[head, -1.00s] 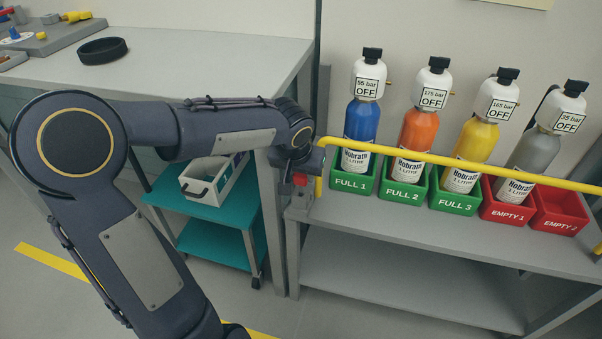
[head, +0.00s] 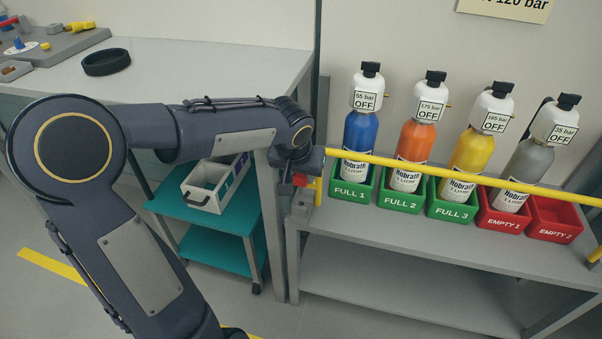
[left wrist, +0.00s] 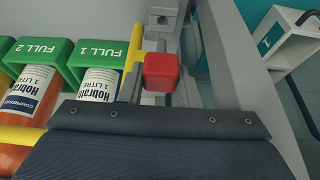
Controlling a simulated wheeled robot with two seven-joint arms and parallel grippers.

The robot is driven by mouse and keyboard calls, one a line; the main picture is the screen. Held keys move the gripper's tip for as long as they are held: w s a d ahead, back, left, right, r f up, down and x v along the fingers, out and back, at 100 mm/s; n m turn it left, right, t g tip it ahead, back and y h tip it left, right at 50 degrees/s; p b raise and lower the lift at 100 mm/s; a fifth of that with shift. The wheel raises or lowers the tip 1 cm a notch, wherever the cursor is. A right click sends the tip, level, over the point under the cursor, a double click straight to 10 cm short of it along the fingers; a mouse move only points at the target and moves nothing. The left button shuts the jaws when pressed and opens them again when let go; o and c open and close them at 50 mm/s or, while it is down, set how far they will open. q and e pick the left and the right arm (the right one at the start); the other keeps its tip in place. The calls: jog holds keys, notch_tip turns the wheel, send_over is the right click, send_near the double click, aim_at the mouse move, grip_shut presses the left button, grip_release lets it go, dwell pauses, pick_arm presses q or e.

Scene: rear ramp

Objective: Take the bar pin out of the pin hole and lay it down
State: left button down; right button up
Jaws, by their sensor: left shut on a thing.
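The bar pin shows as a red block-shaped head (left wrist: 162,72) between the fingers in the left wrist view; its red also shows in the head view (head: 300,180). My left gripper (head: 301,172) is shut on this head, at the left end of the yellow bar (head: 450,171). The pin's shank and the pin hole are hidden, so I cannot tell how far the pin sits in the hole. The bar runs across the front of the bottles. My right gripper is not in view.
Gas bottles stand in green and red bins (head: 349,194) behind the bar; EMPTY 2 (head: 556,220) is empty. A grey workbench (head: 200,68) at the back left holds a black ring (head: 106,62). A teal cart (head: 215,226) carries a white caddy (head: 213,187).

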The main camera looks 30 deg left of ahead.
pick_arm(q)
jog(key=shift+r+p, duration=3.1)
jog(key=shift+r, duration=0.9)
